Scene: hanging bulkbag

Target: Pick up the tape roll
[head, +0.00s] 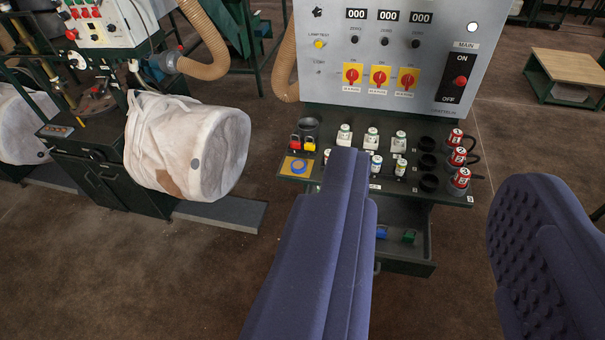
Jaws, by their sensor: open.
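A small round blue thing that looks like the tape roll (299,166) lies on a tan square at the left end of the bench shelf under the control panel. My gripper (440,170) is open, its two large blue-purple fingers wide apart and nothing seen between them. The left finger reaches up in front of the bench and hides part of the shelf and drawer. The roll shows just left of that finger's tip and looks clear of it. The right finger, with a studded pad, is over the floor at the right.
The shelf also holds red and yellow padlocks (302,143), several white bottles (372,137), dark cups and red-topped items (458,155). The control panel (390,60) rises behind. An open drawer (405,245) is below. A hanging white bag (190,145) is left, a low wooden table (567,66) far right.

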